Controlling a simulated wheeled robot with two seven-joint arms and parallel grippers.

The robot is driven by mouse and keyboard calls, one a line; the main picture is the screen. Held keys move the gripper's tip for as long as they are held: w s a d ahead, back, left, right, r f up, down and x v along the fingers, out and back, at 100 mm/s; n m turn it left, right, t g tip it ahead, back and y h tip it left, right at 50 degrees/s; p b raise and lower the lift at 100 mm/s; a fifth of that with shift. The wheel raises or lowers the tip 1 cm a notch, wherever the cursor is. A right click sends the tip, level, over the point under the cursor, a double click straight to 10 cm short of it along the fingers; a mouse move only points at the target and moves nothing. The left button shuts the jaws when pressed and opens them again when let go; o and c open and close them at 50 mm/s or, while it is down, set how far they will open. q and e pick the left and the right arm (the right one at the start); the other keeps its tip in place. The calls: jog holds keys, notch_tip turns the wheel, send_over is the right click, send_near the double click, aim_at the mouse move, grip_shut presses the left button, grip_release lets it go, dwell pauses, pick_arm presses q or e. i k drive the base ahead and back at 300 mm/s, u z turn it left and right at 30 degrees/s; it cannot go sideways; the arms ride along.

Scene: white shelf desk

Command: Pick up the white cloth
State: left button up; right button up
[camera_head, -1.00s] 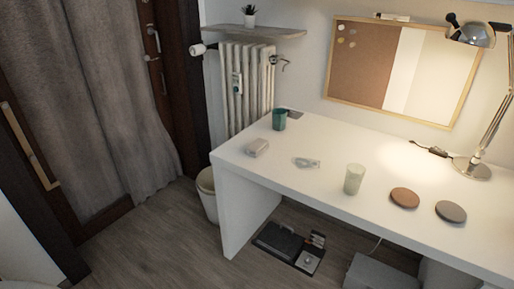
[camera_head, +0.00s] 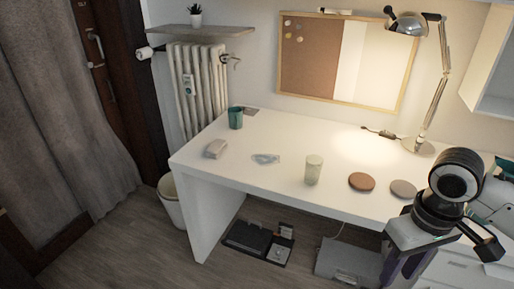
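A small pale folded thing (camera_head: 215,148), which looks like the white cloth, lies near the left end of the white desk (camera_head: 240,176). A flat, clear-whitish thing (camera_head: 265,158) lies to its right; it is too small to tell what it is. My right arm shows at the lower right, with its gripper (camera_head: 486,243) in front of the desk's right part, far from the cloth. I cannot make out whether its fingers are open or shut. My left gripper is out of view.
A green cup (camera_head: 235,118) stands behind the cloth. A pale glass (camera_head: 313,170), a brown disc (camera_head: 361,182) and a grey disc (camera_head: 403,189) are farther right. A lamp (camera_head: 418,146) stands at the back. A bin (camera_head: 172,200) stands left of the desk. Floor at front left is clear.

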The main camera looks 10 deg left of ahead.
aim_at(217, 146)
jog(key=u, duration=1.5)
jog(key=i, duration=3.45)
jog(key=z, duration=2.6)
